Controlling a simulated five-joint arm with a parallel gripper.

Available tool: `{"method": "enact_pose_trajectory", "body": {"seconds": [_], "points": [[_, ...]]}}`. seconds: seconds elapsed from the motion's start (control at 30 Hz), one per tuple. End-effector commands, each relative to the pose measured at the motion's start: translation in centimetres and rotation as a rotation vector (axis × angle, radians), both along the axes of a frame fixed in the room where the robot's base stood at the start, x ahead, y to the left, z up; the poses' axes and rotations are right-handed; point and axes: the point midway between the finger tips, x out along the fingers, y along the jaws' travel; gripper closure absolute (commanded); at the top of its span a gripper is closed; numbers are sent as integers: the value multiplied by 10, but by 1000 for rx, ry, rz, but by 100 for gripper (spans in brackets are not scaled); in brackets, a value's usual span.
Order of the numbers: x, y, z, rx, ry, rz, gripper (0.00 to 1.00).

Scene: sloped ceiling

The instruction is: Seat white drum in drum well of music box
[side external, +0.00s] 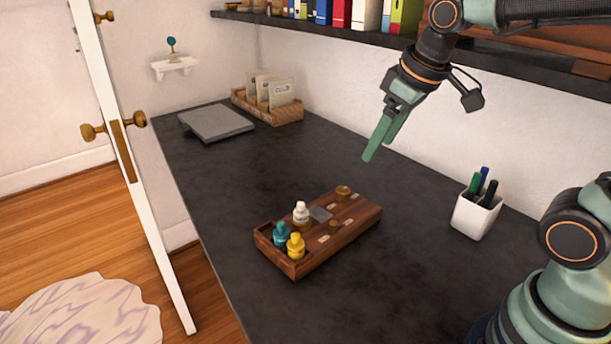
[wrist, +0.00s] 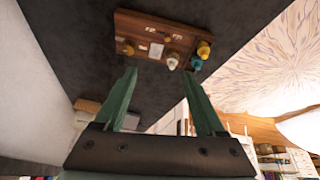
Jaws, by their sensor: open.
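The music box is a brown wooden block (side external: 345,239) on the dark desk, seen also in the wrist view (wrist: 128,22). A white bottle-shaped piece, which I take for the white drum (side external: 301,213), stands upright at its left part; the wrist view shows it (wrist: 172,61) too. I cannot tell which recess holds it or how deep it sits. A teal piece (side external: 281,236) and a yellow piece (side external: 296,246) stand beside it. My gripper (side external: 377,151) is open and empty, high above the desk, up and to the right of the box. The wrist view shows its spread fingers (wrist: 159,73).
A white pen cup (side external: 476,216) stands right of the box. A grey flat slab (side external: 215,124) and a wooden card holder (side external: 267,105) lie at the back. A shelf of books (side external: 350,38) runs along the wall. The desk around the box is clear.

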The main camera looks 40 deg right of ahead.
Motion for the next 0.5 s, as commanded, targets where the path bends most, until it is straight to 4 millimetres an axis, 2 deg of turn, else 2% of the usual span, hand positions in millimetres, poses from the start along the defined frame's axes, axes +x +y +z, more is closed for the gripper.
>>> {"method": "enact_pose_trajectory", "body": {"seconds": [0.1,0.2,0.5], "points": [[-24,-7,-5,33,-60,-91,28],[-36,-10,-10,54,-92,-146,28],[-45,-13,-17,75,-120,-195,28]]}}
